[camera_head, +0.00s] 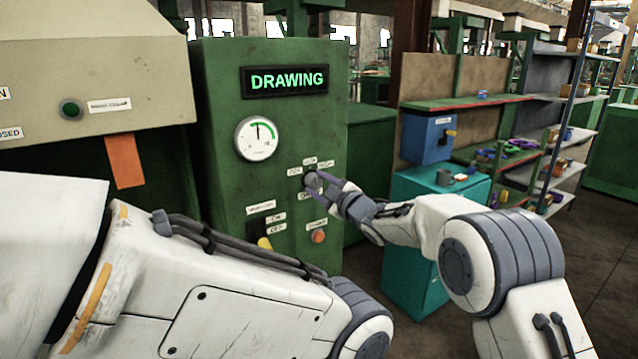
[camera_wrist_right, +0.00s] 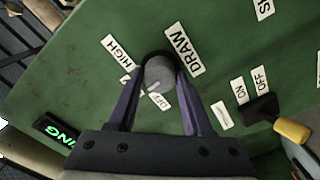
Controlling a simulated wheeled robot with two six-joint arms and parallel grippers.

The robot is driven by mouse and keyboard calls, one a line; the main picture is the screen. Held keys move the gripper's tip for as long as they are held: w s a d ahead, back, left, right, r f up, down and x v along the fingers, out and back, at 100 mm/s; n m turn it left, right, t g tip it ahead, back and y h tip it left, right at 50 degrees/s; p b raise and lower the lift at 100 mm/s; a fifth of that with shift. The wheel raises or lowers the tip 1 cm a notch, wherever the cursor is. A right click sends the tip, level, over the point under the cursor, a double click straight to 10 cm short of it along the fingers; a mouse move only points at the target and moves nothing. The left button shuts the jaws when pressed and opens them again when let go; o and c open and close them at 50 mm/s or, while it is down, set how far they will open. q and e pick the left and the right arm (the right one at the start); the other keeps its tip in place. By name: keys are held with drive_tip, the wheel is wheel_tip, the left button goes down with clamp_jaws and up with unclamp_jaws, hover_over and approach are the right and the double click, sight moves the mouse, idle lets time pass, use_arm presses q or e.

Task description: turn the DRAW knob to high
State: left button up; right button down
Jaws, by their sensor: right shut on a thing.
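The DRAW knob (camera_wrist_right: 158,73) is a round dark grey dial on the green cabinet front; it also shows in the head view (camera_head: 309,180), partly covered by my fingers. My right gripper (camera_wrist_right: 159,66) is shut on it, one purple finger on each side. Around it in the wrist view are the DRAW label (camera_wrist_right: 185,49), the HIGH label (camera_wrist_right: 116,49) and an OFF label (camera_wrist_right: 159,101). Another label, between HIGH and OFF, is partly hidden by a finger. I cannot tell surely which label the knob's mark faces. My left arm crosses the lower left; its gripper is out of view.
The green cabinet (camera_head: 222,150) carries a lit DRAWING sign (camera_head: 286,80) and a gauge (camera_head: 257,138) with its needle near upright. Below the knob are a yellow-handled switch (camera_head: 265,243) and an orange button (camera_head: 318,236). A teal cabinet (camera_head: 412,275) stands to the right.

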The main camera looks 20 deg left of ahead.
drive_tip(key=m+p, duration=0.2)
drive_tip(key=m, duration=0.3)
drive_tip(key=shift+f+m, duration=0.1)
drive_tip(key=shift+m, duration=0.2)
drive_tip(key=shift+f+m+p, duration=0.15)
drive_tip(key=shift+m+p, duration=0.65)
drive_tip(key=shift+m, duration=1.4)
drive_tip(key=c, duration=0.6)
unclamp_jaws()
drive_tip(key=shift+o, duration=1.4)
drive_tip(key=shift+s, duration=0.1)
drive_tip(key=shift+d, duration=0.1)
